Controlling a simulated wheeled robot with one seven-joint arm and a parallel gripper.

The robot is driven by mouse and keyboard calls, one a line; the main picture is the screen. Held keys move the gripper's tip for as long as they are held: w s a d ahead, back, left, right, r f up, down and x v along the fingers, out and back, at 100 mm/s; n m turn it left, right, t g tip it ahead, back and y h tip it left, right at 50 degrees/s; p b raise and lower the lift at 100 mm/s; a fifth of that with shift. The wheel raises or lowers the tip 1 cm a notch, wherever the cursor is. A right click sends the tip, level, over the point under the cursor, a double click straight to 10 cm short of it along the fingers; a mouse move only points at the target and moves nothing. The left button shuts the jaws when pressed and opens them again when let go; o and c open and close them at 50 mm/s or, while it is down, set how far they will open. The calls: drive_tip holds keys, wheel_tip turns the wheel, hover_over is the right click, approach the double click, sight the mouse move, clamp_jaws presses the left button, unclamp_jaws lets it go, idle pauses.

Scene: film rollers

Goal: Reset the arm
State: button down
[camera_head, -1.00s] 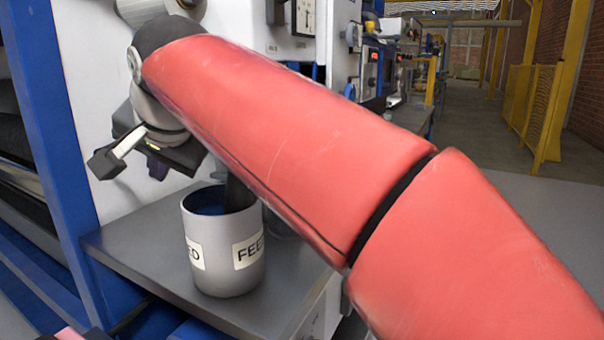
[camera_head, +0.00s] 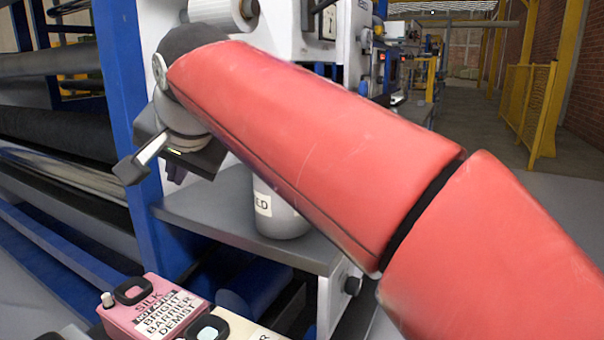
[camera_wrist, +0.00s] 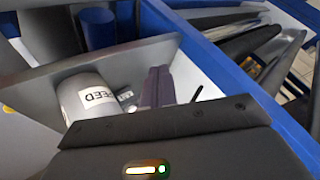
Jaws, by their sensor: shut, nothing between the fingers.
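My red arm crosses the head view from the lower right to the upper left. My gripper (camera_head: 174,173) is at the arm's far end, mostly hidden by my wrist there. In the wrist view my gripper (camera_wrist: 159,78) shows its two dark fingers pressed together with nothing between them. A grey cup labelled FEED (camera_head: 281,214) stands upright on a grey shelf (camera_head: 215,222), partly hidden behind my arm. The cup also shows in the wrist view (camera_wrist: 88,97), left of my fingers and apart from them.
A blue frame post (camera_head: 133,120) stands left of the shelf, with dark rollers (camera_head: 60,140) beyond it. A pink box with labels (camera_head: 155,305) and a pale box (camera_head: 213,328) are at the lower front. The aisle at the right is open, beside a yellow fence (camera_head: 528,105).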

drive_tip(key=s+d+f+h, duration=0.2)
drive_tip(key=d+f, duration=0.4)
drive_tip(key=d, duration=0.5)
drive_tip(key=s+d+f+h, duration=0.1)
drive_tip(key=d+f, duration=0.4)
drive_tip(key=d, duration=0.6)
drive_tip(key=s+d+f+h, duration=0.1)
drive_tip(key=s+d+f, duration=0.4)
drive_tip(key=f, duration=0.3)
drive_tip(key=s+d+f+n+g+h, duration=0.1)
drive_tip(key=s+d+f, duration=0.5)
drive_tip(key=s+f, duration=0.1)
drive_tip(key=shift+s+d+f+g, duration=0.25)
drive_tip(key=shift+s+f+g, duration=0.1)
drive_tip(key=shift+f, duration=0.35)
